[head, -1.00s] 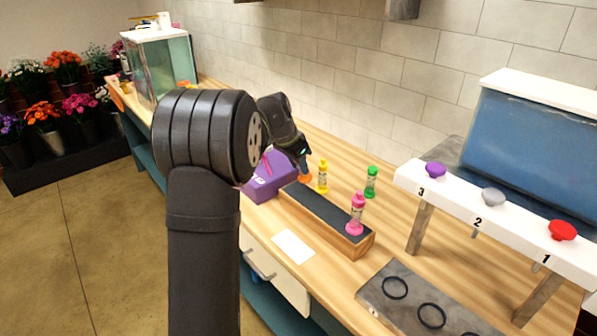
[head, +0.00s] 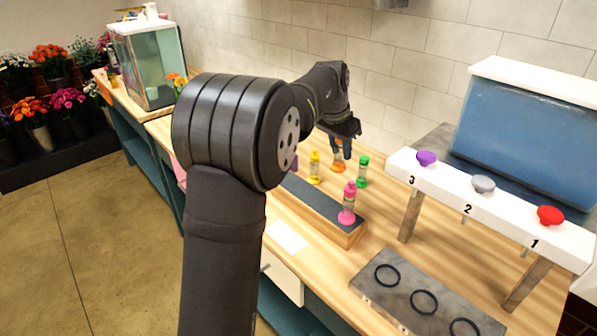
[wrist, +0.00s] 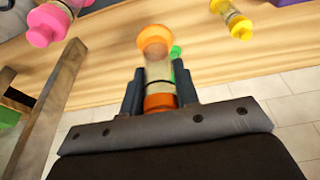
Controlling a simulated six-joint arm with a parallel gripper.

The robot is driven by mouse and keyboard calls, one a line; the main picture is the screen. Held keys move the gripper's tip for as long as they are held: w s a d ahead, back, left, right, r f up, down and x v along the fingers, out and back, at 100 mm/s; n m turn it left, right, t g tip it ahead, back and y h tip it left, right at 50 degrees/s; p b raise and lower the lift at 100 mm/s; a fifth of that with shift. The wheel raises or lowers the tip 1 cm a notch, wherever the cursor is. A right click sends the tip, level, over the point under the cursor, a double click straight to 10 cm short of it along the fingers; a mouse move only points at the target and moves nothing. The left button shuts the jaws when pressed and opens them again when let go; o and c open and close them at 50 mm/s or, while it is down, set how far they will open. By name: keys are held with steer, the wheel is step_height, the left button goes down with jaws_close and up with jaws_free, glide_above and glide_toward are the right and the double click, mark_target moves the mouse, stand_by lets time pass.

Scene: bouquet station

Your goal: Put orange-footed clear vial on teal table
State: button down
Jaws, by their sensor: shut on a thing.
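The clear vial with orange ends (head: 338,166) is in my gripper (head: 342,143), beyond the dark-topped wooden block, between the yellow and green vials in the head view. In the wrist view my gripper (wrist: 157,82) is shut on this vial (wrist: 156,69), with the wide orange foot pointing away from the palm. The vial looks off the counter, but its exact height is unclear. No separate all-teal table shows; a wood-topped bench with teal sides (head: 133,150) stands at the left, and the near counter also has teal below.
A white rack (head: 500,205) with coloured knobs and a grey ringed plate (head: 420,300) are at right. A glass tank (head: 150,65) is at left.

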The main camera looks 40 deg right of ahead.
steer(key=s+d+f+y, duration=0.2)
steer(key=s+d+f, duration=0.1)
steer(key=d+f, duration=0.15)
step_height(320, 180, up, 8)
steer(key=shift+w+d+f+m+t+h, duration=0.2)
steer(key=shift+f+m+t, duration=0.55)
steer(key=shift+f+m, duration=2.5)
steer(key=shift+w+d+f+m+t, duration=0.3)
steer(key=shift+f+m+t, duration=0.4)
steer(key=shift+f+m, duration=2.45)
steer(key=shift+w+d+f+m+t+h, duration=0.2)
steer(key=shift+f+m+t, duration=1)
steer(key=shift+m, duration=3.6)
